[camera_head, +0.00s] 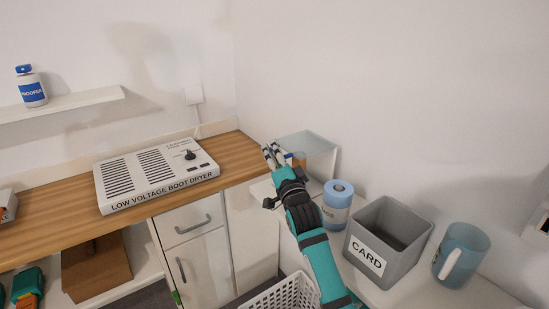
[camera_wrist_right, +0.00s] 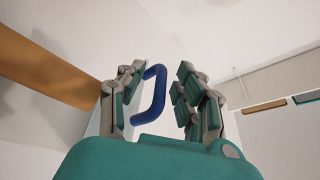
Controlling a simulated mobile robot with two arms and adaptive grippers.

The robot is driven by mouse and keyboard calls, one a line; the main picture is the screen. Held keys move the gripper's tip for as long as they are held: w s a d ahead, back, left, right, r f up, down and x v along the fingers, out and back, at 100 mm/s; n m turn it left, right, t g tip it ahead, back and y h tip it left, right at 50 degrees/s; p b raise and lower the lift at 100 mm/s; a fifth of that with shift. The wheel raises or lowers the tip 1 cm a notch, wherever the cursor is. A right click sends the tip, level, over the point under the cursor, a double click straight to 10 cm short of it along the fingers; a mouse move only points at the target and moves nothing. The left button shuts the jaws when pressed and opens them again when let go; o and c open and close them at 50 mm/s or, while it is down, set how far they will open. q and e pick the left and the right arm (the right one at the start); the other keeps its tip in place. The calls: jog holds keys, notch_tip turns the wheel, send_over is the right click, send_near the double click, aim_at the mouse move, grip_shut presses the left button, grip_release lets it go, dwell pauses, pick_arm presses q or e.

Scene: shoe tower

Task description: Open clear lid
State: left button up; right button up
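A box with a clear, pale top (camera_head: 310,143) stands in the corner at the right end of the wooden counter. The lid looks shut, but my gripper hides part of the box. My right gripper (camera_head: 273,152) is at the box's left front side. In the right wrist view, a blue bar handle (camera_wrist_right: 158,92) lies between the spread fingers of my right gripper (camera_wrist_right: 155,95), closer to the left finger. The fingers are open, with a gap to the right of the handle. My left gripper is not in view.
A white basket (camera_head: 272,298) is below my right arm. A boot dryer (camera_head: 150,176) sits on the counter (camera_head: 238,148).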

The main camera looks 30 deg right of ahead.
jog(key=shift+w, duration=0.25)
grip_shut()
jog(key=shift+r, duration=0.1)
